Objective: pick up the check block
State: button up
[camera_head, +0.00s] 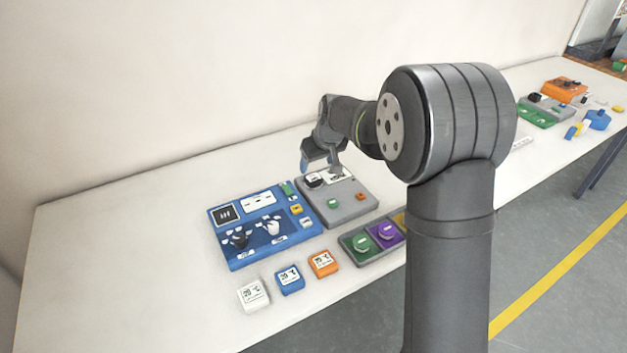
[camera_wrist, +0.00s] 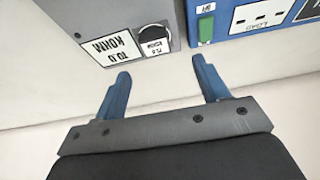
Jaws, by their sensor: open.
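None of the blocks carries a label I can read as "check", so I cannot tell which is the check block. Three small labelled blocks stand in a row at the table's front: a white block (camera_head: 253,294), a blue block (camera_head: 290,280) and an orange block (camera_head: 323,263). My gripper (camera_head: 322,163) is over the back part of the grey box (camera_head: 349,212), away from these blocks. In the wrist view my gripper (camera_wrist: 161,70) has its blue fingers apart, with nothing between them.
A tray with green and purple pieces (camera_head: 358,257) is in front. The left table surface (camera_head: 110,260) is clear.

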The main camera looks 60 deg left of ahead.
aim_at(313, 177)
jog(key=x, duration=0.8)
jog(key=shift+w+a+f, duration=0.15)
jog(key=shift+w+a, duration=0.05)
jog(key=shift+w, duration=0.15)
jog(key=c, duration=1.2)
jog(key=shift+r, duration=0.2)
